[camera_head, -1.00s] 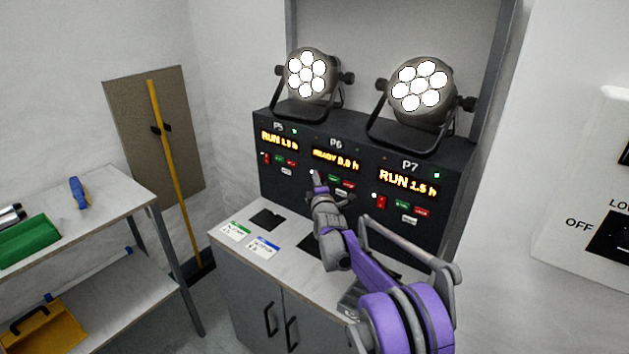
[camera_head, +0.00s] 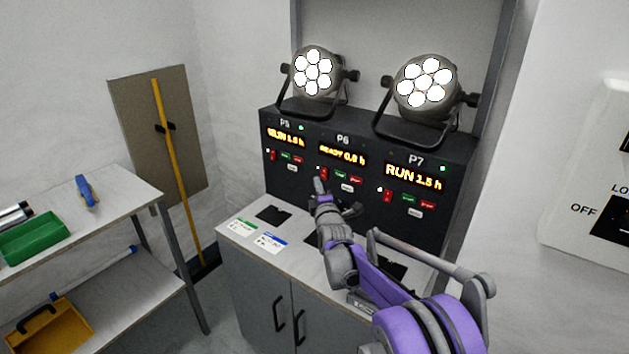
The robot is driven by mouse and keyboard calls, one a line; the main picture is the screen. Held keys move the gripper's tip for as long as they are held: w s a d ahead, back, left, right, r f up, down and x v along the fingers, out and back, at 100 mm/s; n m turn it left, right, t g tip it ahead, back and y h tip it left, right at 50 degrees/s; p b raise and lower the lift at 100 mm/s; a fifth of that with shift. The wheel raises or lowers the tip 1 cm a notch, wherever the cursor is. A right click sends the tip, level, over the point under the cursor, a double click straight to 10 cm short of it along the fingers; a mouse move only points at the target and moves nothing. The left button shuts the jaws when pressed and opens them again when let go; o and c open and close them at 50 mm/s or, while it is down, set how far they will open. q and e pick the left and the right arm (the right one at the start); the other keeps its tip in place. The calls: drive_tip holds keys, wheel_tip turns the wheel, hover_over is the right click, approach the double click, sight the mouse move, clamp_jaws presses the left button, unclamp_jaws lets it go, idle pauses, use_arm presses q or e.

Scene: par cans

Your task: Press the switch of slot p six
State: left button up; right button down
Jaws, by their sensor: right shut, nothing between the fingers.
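The slot P6 panel (camera_head: 343,154) is in the middle of the black control unit (camera_head: 440,158). Its display reads READY 0.0 h, as far as I can make out. The red P6 switch (camera_head: 324,174) is at the panel's lower left, with a green and a red button to its right. My right gripper (camera_head: 319,185) is shut and empty, its tip just below the red switch in the picture. I cannot tell whether it touches the panel. My left gripper is not in view.
P5 (camera_head: 286,137) and P7 (camera_head: 415,177) flank P6 and read RUN. Two lit par cans (camera_head: 313,71) (camera_head: 425,82) stand on top. The counter (camera_head: 240,231) bears labelled cards. A shelf table (camera_head: 122,205) stands at left.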

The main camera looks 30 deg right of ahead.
drive_tip(key=shift+r+v, duration=0.2)
drive_tip(key=shift+v, duration=1)
drive_tip(key=shift+r+v, duration=0.15)
drive_tip(key=shift+v, duration=1.1)
